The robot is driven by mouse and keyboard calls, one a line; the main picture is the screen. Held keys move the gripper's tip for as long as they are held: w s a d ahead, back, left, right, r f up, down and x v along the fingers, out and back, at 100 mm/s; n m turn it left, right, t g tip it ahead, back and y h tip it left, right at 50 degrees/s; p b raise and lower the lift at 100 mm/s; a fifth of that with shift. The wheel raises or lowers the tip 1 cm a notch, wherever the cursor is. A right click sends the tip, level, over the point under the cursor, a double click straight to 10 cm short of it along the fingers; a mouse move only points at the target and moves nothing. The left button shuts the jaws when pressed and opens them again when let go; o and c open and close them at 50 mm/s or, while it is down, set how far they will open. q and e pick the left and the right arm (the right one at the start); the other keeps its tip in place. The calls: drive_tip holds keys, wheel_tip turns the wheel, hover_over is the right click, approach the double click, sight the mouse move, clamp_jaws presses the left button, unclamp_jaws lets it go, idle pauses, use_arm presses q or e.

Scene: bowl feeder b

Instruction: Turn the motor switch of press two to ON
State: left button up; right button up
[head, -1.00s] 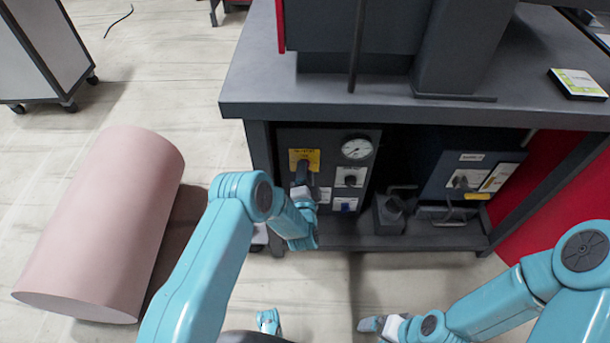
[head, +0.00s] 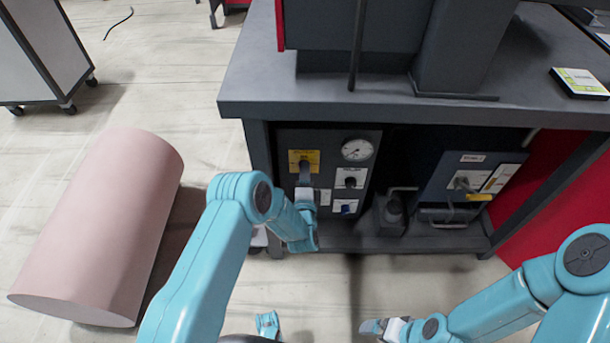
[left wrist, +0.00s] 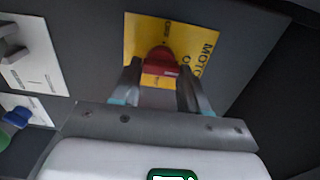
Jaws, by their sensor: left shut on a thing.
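The motor switch is a red knob (left wrist: 158,60) with an orange-yellow front part, on a yellow plate (left wrist: 137,35) with partly hidden lettering, "MOTO" showing. In the head view the plate (head: 297,158) is at the upper left of the dark panel under the table. My left gripper (head: 304,172) is in front of it, and its fingers in the left wrist view (left wrist: 160,85) are shut on the knob, one on each side. The knob's position mark cannot be read. My right gripper (head: 372,326) is low at the bottom, away from the panel; its jaw opening is unclear.
A round gauge (head: 356,150) and two smaller switches, one black (head: 350,178) and one blue (head: 345,207), are close to the right of the plate. The table top (head: 250,85) overhangs the panel. A pink cylinder (head: 105,225) lies on the floor at left.

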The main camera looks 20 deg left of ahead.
use_arm(q)
drive_tip(key=o, duration=1.1)
drive_tip(key=shift+c, duration=0.2)
drive_tip(key=p+v, duration=1.5)
drive_tip(key=v, duration=0.1)
drive_tip(key=shift+s, duration=0.15)
